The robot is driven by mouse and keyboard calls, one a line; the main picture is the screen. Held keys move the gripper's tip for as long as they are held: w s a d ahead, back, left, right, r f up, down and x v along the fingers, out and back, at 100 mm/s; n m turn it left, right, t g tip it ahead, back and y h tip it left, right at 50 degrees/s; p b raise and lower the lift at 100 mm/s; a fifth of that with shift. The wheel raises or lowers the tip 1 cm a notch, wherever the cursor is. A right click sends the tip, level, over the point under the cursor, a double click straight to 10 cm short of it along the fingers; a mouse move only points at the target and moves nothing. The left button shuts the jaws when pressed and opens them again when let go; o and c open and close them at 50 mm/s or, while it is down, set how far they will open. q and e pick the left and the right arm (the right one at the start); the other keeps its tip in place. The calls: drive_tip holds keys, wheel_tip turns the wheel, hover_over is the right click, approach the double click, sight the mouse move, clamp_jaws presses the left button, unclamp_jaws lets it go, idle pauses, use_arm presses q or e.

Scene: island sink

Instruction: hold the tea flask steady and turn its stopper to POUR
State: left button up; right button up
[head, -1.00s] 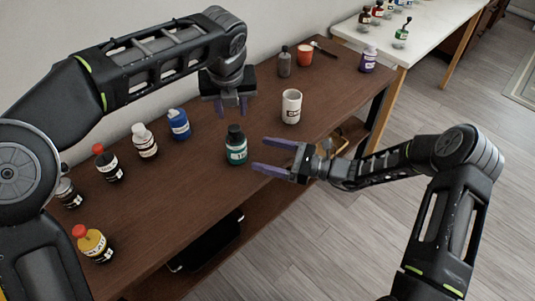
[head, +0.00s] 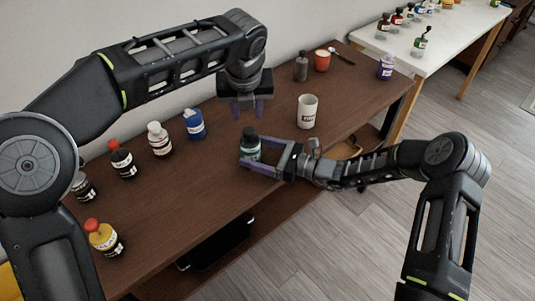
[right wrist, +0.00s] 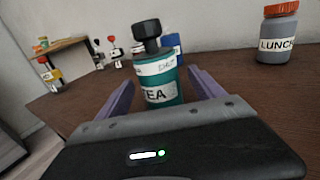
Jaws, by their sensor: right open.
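The tea flask (head: 251,148) is a teal bottle with a black stopper (head: 249,132), upright on the brown table. In the right wrist view the flask (right wrist: 160,88) shows a TEA label and a smaller label above it whose word I cannot read clearly. The stopper (right wrist: 148,36) is on top. My right gripper (head: 242,150) comes in from the right, with its purple fingers open on either side of the flask's body. My left gripper (head: 249,107) points down, open and empty, above and behind the flask, apart from the stopper.
A white mug (head: 307,112) stands to the right of the flask. A blue bottle (head: 194,125), a white-capped bottle (head: 160,139) and red-capped bottles (head: 122,159) stand to the left. A white table (head: 440,50) adjoins.

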drive_tip(key=shift+w+a, duration=0.1)
drive_tip(key=shift+a, duration=0.15)
drive_tip(key=c, duration=1.6)
drive_tip(key=shift+o, duration=0.2)
idle(0.6)
drive_tip(key=o, duration=1.6)
drive_tip(key=shift+c, duration=0.2)
